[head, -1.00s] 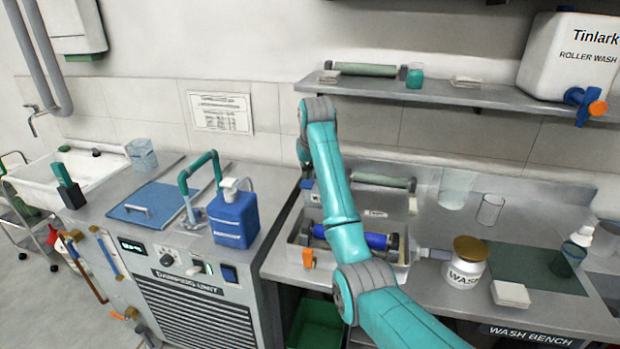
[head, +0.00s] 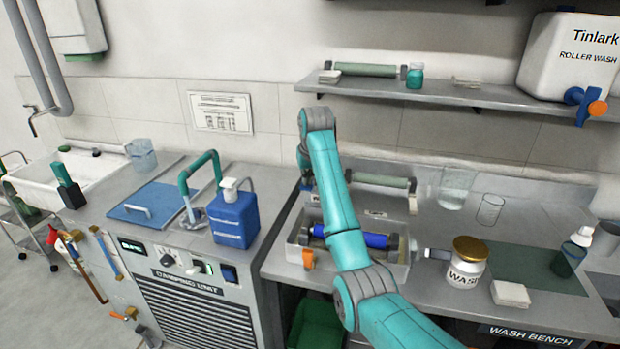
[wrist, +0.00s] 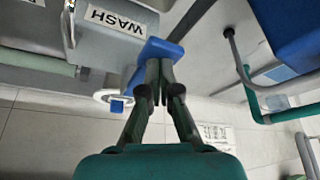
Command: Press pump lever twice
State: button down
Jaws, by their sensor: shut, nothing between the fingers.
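The pump lever looks like a blue paddle (wrist: 163,48) in the wrist view, beside a grey box labelled WASH (wrist: 112,24). My gripper (wrist: 160,66) is shut and empty, with its fingertips overlapping the middle of the paddle. I cannot tell whether they touch it. A white ring with a blue part (wrist: 116,102) shows near the lever's other end. In the head view my arm hides the gripper and most of the lever area.
The roller tray (head: 290,256) holds a blue roller below my arm. A blue jug (head: 234,218) and a teal tap (head: 203,163) stand left on the damping unit. A WASH jar (head: 466,263) stands right. A shelf (head: 440,93) runs above the bench.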

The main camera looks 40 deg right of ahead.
jog(key=shift+f, duration=1.1)
jog(key=shift+r, duration=2.2)
jog(key=shift+r, duration=0.1)
notch_tip(320, 180, up, 6)
jog(key=shift+f, duration=0.1)
